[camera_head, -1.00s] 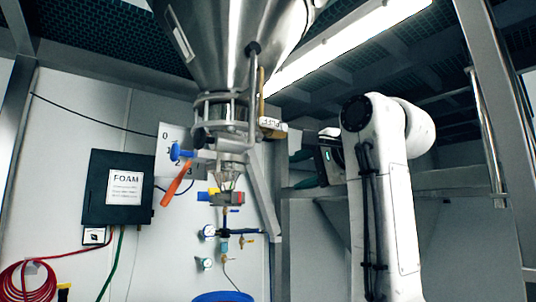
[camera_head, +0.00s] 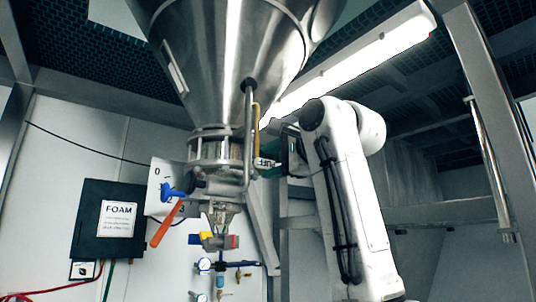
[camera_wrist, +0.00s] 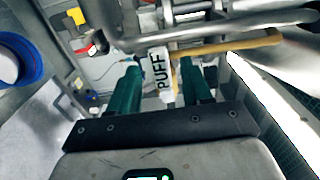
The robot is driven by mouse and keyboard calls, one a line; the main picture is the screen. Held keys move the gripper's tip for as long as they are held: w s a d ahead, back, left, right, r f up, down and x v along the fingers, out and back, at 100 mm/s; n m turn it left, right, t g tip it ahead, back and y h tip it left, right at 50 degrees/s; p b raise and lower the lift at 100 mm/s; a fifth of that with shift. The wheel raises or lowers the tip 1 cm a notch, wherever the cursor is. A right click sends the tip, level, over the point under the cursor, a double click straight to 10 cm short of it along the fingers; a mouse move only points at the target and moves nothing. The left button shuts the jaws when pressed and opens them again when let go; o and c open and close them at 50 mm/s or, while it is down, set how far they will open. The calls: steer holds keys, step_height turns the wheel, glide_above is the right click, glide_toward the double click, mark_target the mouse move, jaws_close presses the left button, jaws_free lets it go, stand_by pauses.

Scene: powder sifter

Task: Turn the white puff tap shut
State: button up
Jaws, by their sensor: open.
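The white puff tap (camera_head: 264,163) is a small white handle with dark PUFF lettering, on the right side of the pipe fitting below the steel hopper. In the wrist view the tap (camera_wrist: 159,70) lies between the two green fingers of my gripper (camera_wrist: 158,88), with gaps visible on both sides. My gripper (camera_head: 276,163) is open and comes from the right in the head view. There its fingers are partly hidden behind the tap and the hopper's pipe.
The steel hopper (camera_head: 225,60) hangs above, with a vertical metal rod (camera_head: 248,135) close to the tap. An orange-handled lever (camera_head: 165,225) and a blue tap (camera_head: 173,191) sit to the left. A yellow-brown tube (camera_wrist: 225,46) runs beside the tap.

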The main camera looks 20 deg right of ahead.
steer(key=shift+x, duration=0.9)
steer(key=shift+f, duration=0.1)
jaws_close()
